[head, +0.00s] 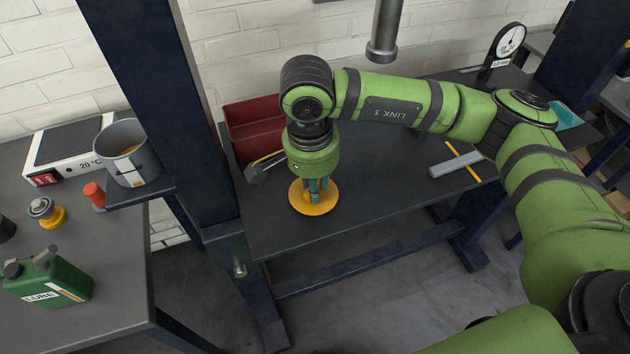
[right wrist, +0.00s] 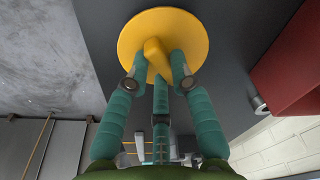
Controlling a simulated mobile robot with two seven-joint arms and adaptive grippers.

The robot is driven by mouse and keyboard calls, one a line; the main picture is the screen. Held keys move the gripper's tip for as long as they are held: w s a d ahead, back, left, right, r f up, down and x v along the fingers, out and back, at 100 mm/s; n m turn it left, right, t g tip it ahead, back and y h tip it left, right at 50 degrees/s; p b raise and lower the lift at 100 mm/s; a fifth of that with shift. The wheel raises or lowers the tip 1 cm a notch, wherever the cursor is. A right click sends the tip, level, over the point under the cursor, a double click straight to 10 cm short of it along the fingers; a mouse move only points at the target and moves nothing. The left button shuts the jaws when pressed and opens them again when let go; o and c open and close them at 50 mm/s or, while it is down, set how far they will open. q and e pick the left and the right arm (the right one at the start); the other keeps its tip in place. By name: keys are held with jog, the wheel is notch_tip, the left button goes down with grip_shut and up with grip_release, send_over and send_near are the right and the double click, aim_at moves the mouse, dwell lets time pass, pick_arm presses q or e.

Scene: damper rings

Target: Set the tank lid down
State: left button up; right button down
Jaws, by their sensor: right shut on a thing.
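The tank lid (head: 325,203) is a round yellow disc with a raised yellow grip (right wrist: 155,57) in its middle. My right gripper (head: 314,187) points down from above, shut on this grip. In the right wrist view its teal fingers (right wrist: 158,72) close around the grip. The lid is over the dark workbench top (head: 370,200), near its left front part. I cannot tell whether it touches the bench. An open grey tank (head: 122,165) with amber contents stands on a small shelf at the left. My left gripper is not in view.
A red bin (head: 255,120) and a hammer-like tool (head: 262,170) lie behind and left of the lid. A grey bar (head: 456,165) and a dial gauge (head: 509,42) are to the right. A dark blue post (head: 160,100) stands left.

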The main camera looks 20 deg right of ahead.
jog(key=shift+f+b, duration=0.2)
jog(key=shift+b, duration=0.15)
dwell(0.3)
jog(key=c, duration=1)
grip_release()
jog(key=c, duration=0.4)
jog(key=shift+r, duration=0.1)
jog(key=shift+r+p, duration=0.35)
jog(key=shift+r, duration=0.35)
jog(key=shift+r, duration=0.1)
notch_tip(320, 180, up, 13)
jog(key=s+a+p, duration=0.1)
jog(key=p, duration=0.5)
